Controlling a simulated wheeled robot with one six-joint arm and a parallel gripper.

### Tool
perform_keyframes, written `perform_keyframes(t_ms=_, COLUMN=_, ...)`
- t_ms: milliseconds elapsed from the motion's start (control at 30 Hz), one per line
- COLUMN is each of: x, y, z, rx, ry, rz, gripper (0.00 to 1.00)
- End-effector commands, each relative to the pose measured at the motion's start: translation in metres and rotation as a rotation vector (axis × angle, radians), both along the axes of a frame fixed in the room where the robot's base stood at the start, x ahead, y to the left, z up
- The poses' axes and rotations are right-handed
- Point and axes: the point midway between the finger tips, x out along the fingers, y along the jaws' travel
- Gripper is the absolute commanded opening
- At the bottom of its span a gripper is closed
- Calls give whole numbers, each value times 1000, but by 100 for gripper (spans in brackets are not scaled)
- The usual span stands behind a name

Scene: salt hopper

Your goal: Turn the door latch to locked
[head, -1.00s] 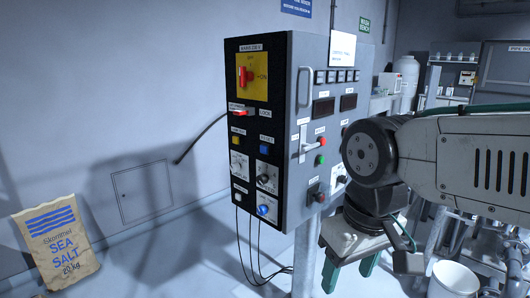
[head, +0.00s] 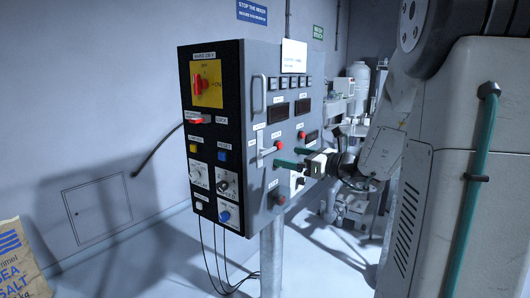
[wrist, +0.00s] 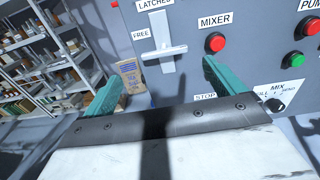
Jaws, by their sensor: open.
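The latch (head: 265,149) is a pale handle on the grey right side of the control cabinet (head: 262,80). In the wrist view the latch (wrist: 166,49) shows a crossbar lying about level over an upright plate. A FREE label is at its left and a LATCHED label above it. My gripper (head: 289,156) is open and empty, with teal fingers. It points at the cabinet's side just right of the latch in the head view. In the wrist view my gripper (wrist: 163,71) has one finger either side of the latch's lower end; contact cannot be told.
A red MIXER button (wrist: 215,42) and a green button (wrist: 292,60) sit right of the latch. A red rotary switch (head: 200,85) and a red lever (head: 198,119) are on the black front. A salt sack (head: 15,258) stands at the left wall.

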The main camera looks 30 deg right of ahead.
Motion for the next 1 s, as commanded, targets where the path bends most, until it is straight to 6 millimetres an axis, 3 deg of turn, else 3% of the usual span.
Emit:
perform_keyframes(t_ms=100, x=10, y=-4, z=0, rx=21, ry=-5, rz=-19, gripper=95)
perform_keyframes(t_ms=500, x=65, y=18, z=0, rx=16, ry=-6, rz=-16, gripper=95)
perform_keyframes(t_ms=867, x=73, y=21, z=1, rx=15, ry=-5, rz=-17, gripper=95)
perform_keyframes(t_ms=900, x=73, y=21, z=1, rx=15, ry=-5, rz=-17, gripper=92)
perform_keyframes(t_ms=1000, x=73, y=21, z=1, rx=15, ry=-5, rz=-17, gripper=64)
